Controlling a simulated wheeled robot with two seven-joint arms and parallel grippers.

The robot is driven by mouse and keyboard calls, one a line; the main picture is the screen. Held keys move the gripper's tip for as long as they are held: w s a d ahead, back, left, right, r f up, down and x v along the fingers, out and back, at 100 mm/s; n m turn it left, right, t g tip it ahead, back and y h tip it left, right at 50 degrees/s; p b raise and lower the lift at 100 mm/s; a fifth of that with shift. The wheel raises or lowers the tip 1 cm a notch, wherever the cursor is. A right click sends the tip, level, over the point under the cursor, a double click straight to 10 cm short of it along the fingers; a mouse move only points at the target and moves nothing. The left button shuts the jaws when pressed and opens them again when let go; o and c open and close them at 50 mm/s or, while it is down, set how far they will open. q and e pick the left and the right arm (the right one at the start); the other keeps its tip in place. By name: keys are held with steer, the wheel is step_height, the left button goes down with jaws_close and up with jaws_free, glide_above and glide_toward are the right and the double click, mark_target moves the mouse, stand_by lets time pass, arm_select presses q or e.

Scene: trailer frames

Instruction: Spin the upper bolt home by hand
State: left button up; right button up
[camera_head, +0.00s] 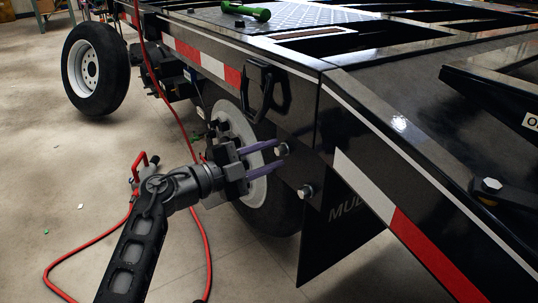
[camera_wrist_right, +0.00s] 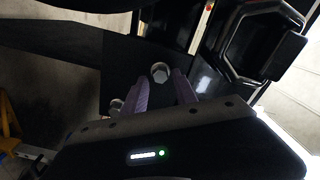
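The upper bolt (camera_head: 282,149) is a silvery hex head on the black side plate of the trailer. It also shows in the right wrist view (camera_wrist_right: 160,72), in line with the gap between the fingertips. My right gripper (camera_head: 280,158) is open, with its two purple fingers pointing at the plate. The fingertips are close to the upper bolt; I cannot tell whether they touch it. A second, lower bolt (camera_head: 305,191) sits down and to the right on the same plate. My left gripper is not in view.
A black loop handle (camera_head: 264,92) hangs above the bolt, and a wheel (camera_head: 236,135) stands behind the gripper. A red hose (camera_head: 208,245) runs along the floor. A green tool (camera_head: 246,12) lies on the deck. A black mud flap (camera_head: 335,225) hangs below.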

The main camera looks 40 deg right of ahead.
steer(key=shift+o, duration=0.8)
steer(key=shift+r, duration=0.1)
steer(key=shift+a, duration=0.4)
steer(key=a+p, duration=0.2)
steer(key=a, duration=0.5)
steer(key=shift+p, duration=0.3)
steer(key=shift+w+d, duration=0.1)
